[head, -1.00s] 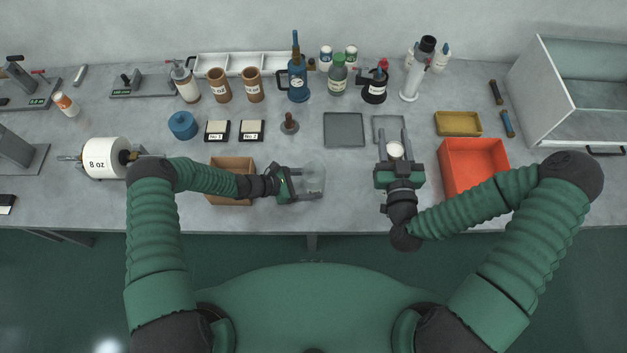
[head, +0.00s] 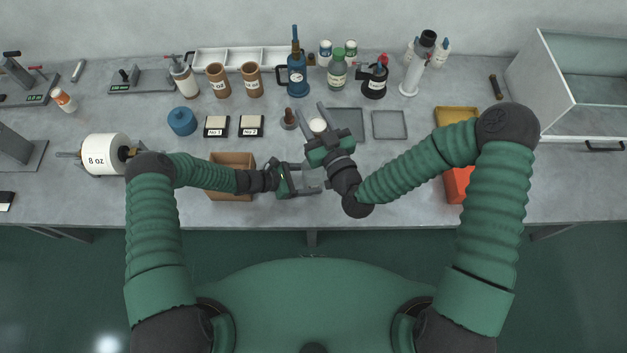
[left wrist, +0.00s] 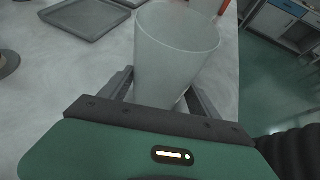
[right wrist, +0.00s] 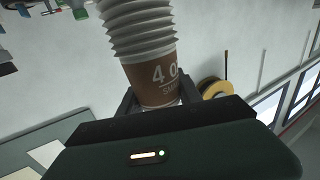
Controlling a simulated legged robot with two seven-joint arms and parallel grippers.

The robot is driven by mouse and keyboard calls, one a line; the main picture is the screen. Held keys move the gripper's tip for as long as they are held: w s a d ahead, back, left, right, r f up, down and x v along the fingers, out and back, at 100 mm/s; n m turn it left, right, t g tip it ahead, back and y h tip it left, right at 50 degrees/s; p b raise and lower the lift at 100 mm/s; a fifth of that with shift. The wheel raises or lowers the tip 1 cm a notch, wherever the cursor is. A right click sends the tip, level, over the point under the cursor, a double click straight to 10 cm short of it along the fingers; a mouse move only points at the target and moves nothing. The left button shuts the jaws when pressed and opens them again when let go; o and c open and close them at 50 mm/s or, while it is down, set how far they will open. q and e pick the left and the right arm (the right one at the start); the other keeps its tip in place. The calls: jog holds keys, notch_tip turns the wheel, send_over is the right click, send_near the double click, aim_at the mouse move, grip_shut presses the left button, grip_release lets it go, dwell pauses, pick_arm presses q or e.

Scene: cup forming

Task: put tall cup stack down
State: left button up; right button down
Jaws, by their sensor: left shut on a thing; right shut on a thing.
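The tall cup stack (right wrist: 140,28) shows in the right wrist view as nested white rims above a brown band marked "4 o". My right gripper (head: 313,112) is shut on its lower part. In the head view its white top (head: 318,126) shows between the fingers, by the left edge of the dark grey tray (head: 352,122). Whether its base touches anything is hidden. My left gripper (head: 310,177) is shut on a translucent cup (left wrist: 172,55), just right of the brown box (head: 232,158). That cup is faint in the head view.
A stand with a brown knob (head: 289,118) is close left of the right gripper. A smaller grey tray (head: 390,125) is to the right. Bottles and a blue torch-like tool (head: 297,75) line the back. The orange bin (head: 457,184) is partly behind my right arm.

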pick_arm(q)
jog(key=shift+s+a, duration=0.1)
jog(key=shift+a, duration=0.05)
pick_arm(e)
notch_tip(320, 180, down, 18)
jog(key=a, duration=0.1)
pick_arm(q)
jog(key=shift+d, duration=0.2)
pick_arm(e)
jog(key=c, duration=0.8)
grip_release()
jog(key=shift+d, duration=0.15)
jog(key=shift+r, duration=0.1)
